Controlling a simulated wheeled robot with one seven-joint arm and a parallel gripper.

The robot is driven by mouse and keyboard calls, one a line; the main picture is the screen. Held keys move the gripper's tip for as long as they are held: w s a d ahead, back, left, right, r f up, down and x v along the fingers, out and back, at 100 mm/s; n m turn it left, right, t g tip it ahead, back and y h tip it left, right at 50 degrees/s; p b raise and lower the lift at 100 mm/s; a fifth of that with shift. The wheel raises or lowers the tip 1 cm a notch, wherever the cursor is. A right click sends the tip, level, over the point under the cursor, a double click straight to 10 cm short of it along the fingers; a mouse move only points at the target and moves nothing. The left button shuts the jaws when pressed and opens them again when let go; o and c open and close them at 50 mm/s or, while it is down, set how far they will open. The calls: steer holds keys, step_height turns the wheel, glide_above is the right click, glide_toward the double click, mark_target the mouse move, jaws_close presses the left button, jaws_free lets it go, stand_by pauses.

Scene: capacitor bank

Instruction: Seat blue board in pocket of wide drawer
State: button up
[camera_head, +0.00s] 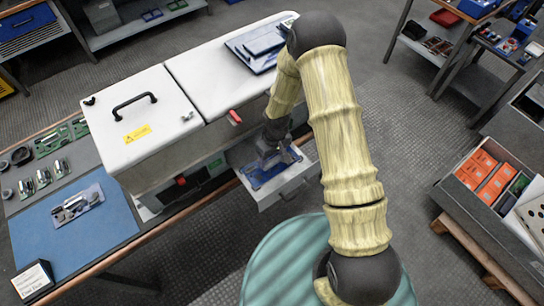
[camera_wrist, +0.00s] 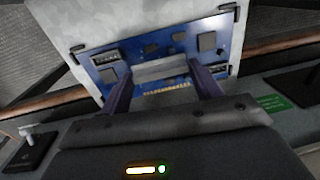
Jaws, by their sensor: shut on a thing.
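The blue board (camera_head: 262,177) is at the open wide drawer (camera_head: 297,184) in the head view, partly hidden by my gripper (camera_head: 272,155). In the wrist view the blue board (camera_wrist: 205,42) shows dark chips, connectors and a row of gold contacts at its near edge. My gripper (camera_wrist: 167,88) is shut on the board's grey middle bar, with one dark finger on each side. The board lies over the pale drawer floor (camera_wrist: 125,20). Dark corner brackets show near it. I cannot tell whether the board rests in the pocket or is slightly above it.
The white cabinet (camera_head: 150,120) with a black handle stands behind and left of the drawer. A blue mat (camera_head: 95,225) lies on the bench at left. A round teal surface (camera_head: 270,270) is below the drawer. A parts bin (camera_head: 490,180) stands at right.

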steer(key=o, duration=1.7)
steer(key=shift+r, duration=0.1)
steer(key=r, duration=0.5)
steer(key=r+b, duration=0.1)
steer(key=r, duration=0.5)
steer(key=w+d+r, duration=0.1)
steer(key=r, duration=0.5)
steer(key=shift+r+b, duration=0.1)
steer(key=shift+b, duration=0.3)
steer(key=shift+s+d, duration=0.1)
steer(key=shift+d, duration=0.05)
steer(key=s+d+r+m+t, duration=0.1)
steer(key=s+d+r+m, duration=0.1)
steer(key=s+d+r, duration=0.1)
steer(key=s+d+r+m+t, duration=0.1)
steer(key=s+d+r+m, duration=0.1)
steer(key=s+d, duration=0.3)
steer(key=s+d+r+m+t, duration=0.1)
steer(key=s+d+r+m, duration=0.1)
steer(key=s+d+r, duration=0.1)
steer(key=shift+s+d+r+m+h, duration=0.2)
steer(key=shift+s+d, duration=0.05)
steer(key=shift+s, duration=0.35)
steer(key=shift+s+d+r+m+h, duration=0.15)
steer(key=shift+s+d+m+h, duration=0.1)
steer(key=shift+s, duration=0.3)
